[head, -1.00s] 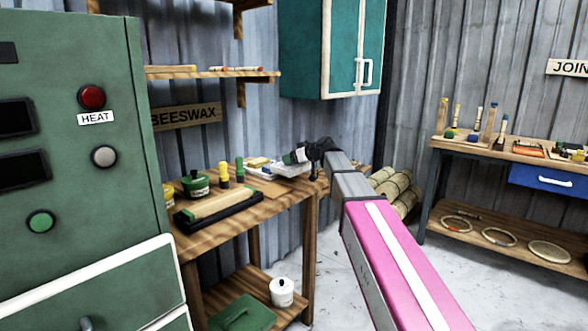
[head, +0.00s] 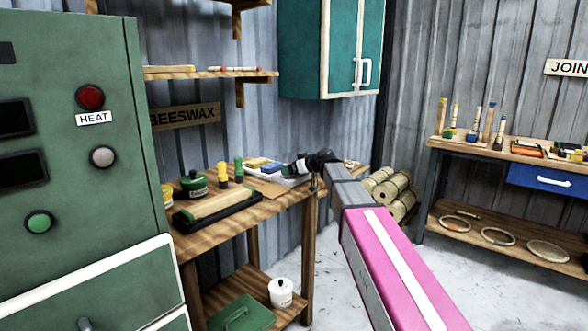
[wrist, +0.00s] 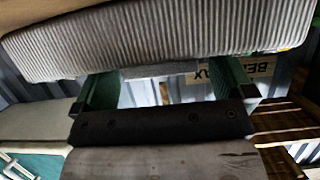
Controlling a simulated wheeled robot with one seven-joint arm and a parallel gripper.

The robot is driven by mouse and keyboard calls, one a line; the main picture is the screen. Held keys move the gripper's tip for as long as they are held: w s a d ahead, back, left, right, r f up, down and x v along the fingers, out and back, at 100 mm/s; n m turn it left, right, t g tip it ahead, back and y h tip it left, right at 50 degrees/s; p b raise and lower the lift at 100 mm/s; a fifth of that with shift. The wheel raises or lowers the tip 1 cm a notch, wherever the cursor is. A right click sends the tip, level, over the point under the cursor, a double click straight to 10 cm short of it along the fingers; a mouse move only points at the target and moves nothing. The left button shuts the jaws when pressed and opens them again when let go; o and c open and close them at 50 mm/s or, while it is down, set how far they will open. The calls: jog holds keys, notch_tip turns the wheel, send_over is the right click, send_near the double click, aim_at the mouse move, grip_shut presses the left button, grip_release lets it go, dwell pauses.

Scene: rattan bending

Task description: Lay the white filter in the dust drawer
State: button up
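The white filter (wrist: 160,38) fills the top of the wrist view as a broad pale pleated slab with a rounded corner. My gripper (wrist: 165,75) has two green fingers set wide apart. They reach up to the filter, and a pale grey strip of it spans the gap between them. The finger ends are partly hidden behind the slab. In the head view my gripper (head: 312,160) is small and dark, above the right end of the wooden bench, and the filter is hardly visible. I cannot identify the dust drawer for certain.
A white tray (head: 290,181) with blue and yellow items stands on the bench (head: 235,225). A long black and wood block (head: 215,208), a green pot (head: 194,184) and small bottles are left of it. The green heat cabinet (head: 75,170) stands at far left. Bamboo rolls (head: 393,190) lie behind my arm.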

jog(key=shift+r, duration=0.1)
jog(key=shift+s+d+r, duration=0.15)
jog(key=shift+s+d, duration=0.05)
jog(key=v, duration=1.1)
jog(key=s+d+f+m+g+h, duration=0.25)
jog(key=s+f, duration=0.35)
jog(key=f, duration=0.7)
jog(key=s+d+f+m+g+h, duration=0.2)
jog(key=s+d+f+m+h, duration=0.3)
jog(key=f, duration=0.7)
jog(key=s+d+f+m+g+h, duration=0.1)
jog(key=s+d+f+g, duration=0.1)
jog(key=s+f, duration=0.5)
jog(key=s+d+f+m+g+h, duration=0.1)
jog(key=s+d+f+h, duration=0.1)
jog(key=s+d+f, duration=0.3)
jog(key=s+f, duration=0.1)
jog(key=s, duration=0.2)
jog(key=shift+s+f+m+g, duration=0.35)
jog(key=shift+s+d+f, duration=0.2)
jog(key=shift+s, duration=0.05)
jog(key=c, duration=0.5)
jog(key=shift+s+d, duration=0.1)
jog(key=c, duration=0.5)
jog(key=shift+c, duration=0.4)
